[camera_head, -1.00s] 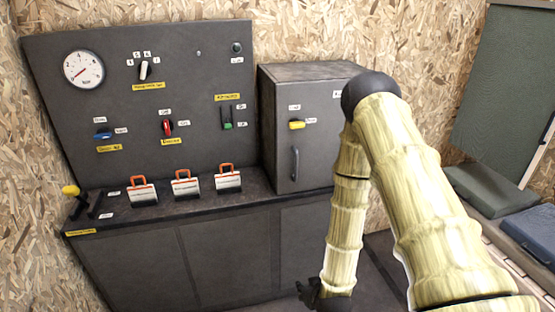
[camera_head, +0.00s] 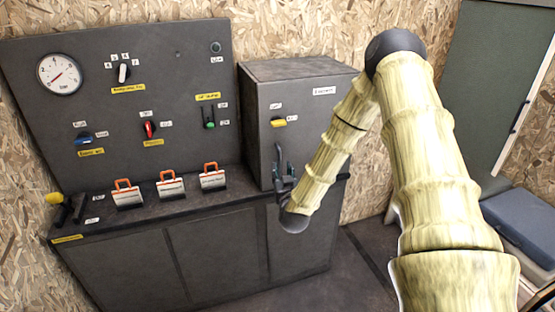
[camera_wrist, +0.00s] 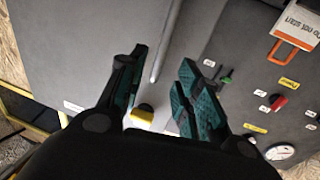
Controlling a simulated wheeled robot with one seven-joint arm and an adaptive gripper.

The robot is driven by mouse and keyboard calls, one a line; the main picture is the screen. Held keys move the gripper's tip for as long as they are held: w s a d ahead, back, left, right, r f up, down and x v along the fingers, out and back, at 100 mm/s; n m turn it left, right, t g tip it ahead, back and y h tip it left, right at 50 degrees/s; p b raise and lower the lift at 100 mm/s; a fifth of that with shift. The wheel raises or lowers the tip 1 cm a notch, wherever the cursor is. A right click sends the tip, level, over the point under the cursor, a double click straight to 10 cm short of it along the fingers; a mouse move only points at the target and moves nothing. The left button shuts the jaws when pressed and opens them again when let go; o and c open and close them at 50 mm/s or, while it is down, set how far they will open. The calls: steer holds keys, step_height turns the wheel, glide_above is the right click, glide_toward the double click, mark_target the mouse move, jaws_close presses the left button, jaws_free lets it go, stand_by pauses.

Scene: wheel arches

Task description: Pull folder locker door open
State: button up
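The folder locker is the dark grey box (camera_head: 335,75) at the right end of the control bench. Its front door (camera_head: 262,100) looks closed, with a yellow knob (camera_head: 278,122) on it. The knob also shows low between my fingers in the wrist view (camera_wrist: 143,113). The door's grey bar handle (camera_wrist: 165,45) lies ahead, in the gap between my fingertips in the wrist view. My gripper (camera_head: 283,170) is open in front of the door's lower part, at the handle; it hides most of the handle in the head view. I cannot tell whether the fingers touch the handle.
Left of the locker, a panel (camera_head: 180,60) carries a gauge (camera_head: 59,74), a red knob (camera_head: 149,129) and a green switch (camera_head: 209,122). Several orange-clasped tags (camera_head: 170,186) stand on the bench. A dark blue case (camera_head: 520,222) lies at the right.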

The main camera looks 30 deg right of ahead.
mark_target(280, 161)
steer(key=p+x, duration=0.1)
steer(key=x, duration=0.6)
steer(key=shift+w+d+p, duration=0.15)
steer(key=shift+w+p, duration=0.1)
steer(key=shift+p, duration=0.1)
jaws_close()
